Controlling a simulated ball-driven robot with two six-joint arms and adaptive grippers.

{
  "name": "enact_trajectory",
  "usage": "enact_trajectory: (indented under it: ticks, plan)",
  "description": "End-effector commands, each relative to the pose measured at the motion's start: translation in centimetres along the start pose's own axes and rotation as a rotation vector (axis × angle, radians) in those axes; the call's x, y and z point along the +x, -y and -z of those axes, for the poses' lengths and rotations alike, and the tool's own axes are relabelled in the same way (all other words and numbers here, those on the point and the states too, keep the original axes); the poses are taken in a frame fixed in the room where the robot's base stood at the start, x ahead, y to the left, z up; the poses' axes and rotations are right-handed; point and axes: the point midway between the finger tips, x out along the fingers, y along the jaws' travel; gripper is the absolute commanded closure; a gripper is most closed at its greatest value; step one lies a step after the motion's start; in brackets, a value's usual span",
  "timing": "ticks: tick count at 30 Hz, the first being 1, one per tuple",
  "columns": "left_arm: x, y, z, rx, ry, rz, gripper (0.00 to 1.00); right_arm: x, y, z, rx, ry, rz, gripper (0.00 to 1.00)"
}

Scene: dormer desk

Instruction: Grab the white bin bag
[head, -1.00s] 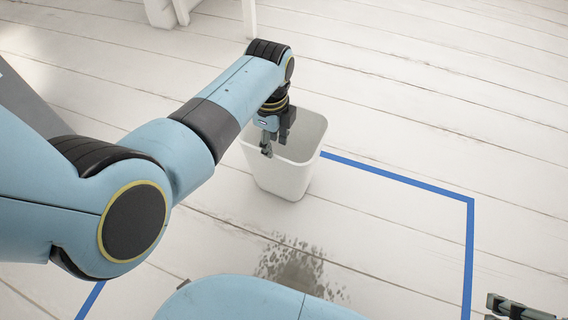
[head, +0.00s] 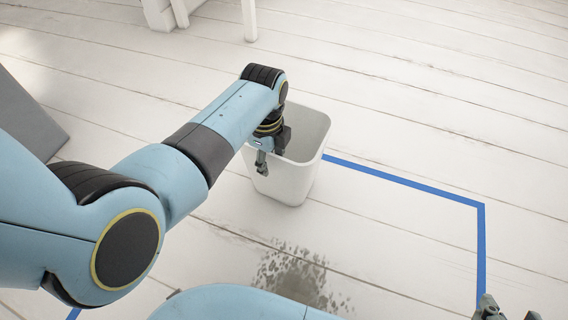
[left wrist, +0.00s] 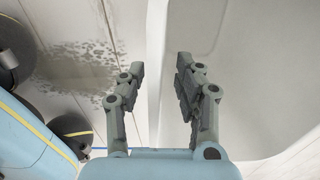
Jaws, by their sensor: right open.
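A white bin (head: 290,185) stands upright on the floor, its open top facing up. I cannot make out a separate bag in it; its inside (left wrist: 250,75) looks pale and smooth in the left wrist view. My left gripper (head: 268,160) is at the bin's near-left rim, pointing down. In the left wrist view its fingers (left wrist: 160,75) are apart, one outside and one inside the bin wall, with the wall between them. They do not look closed on it. My right gripper (head: 510,308) is open and empty at the bottom right, partly cut off.
Blue tape (head: 410,183) marks lines on the white plank floor. A dark wet-looking stain (head: 295,278) lies in front of the bin. White furniture legs (head: 249,20) stand at the back, and a grey panel (head: 30,115) is at the left. The floor right of the bin is clear.

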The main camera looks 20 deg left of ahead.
Motion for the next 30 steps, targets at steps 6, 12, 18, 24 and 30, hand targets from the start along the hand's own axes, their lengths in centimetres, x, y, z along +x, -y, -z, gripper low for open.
enact_trajectory:
  ticks: [6,12,18,24,30]
  plan:
    - [1.66,-0.06,0.03,-0.001,-0.001,-0.002,0.66,-0.26,0.37,-1.32,-0.007,-0.113,0.002,0.49]
    - [1.76,0.06,0.03,-0.001,-0.001,0.001,0.66,-0.53,0.46,-1.23,-0.008,-0.153,0.002,0.49]
    - [1.7,0.08,0.03,-0.001,-0.001,0.002,0.7,-0.54,0.45,-1.17,-0.008,-0.153,0.002,0.49]
    - [1.71,0.06,0.03,-0.001,-0.001,0.001,0.96,-0.53,0.45,-1.17,-0.008,-0.153,0.002,0.49]
    - [1.72,0.05,0.03,-0.001,-0.001,0.001,1.0,-0.51,0.45,-1.17,-0.009,-0.152,0.002,0.49]
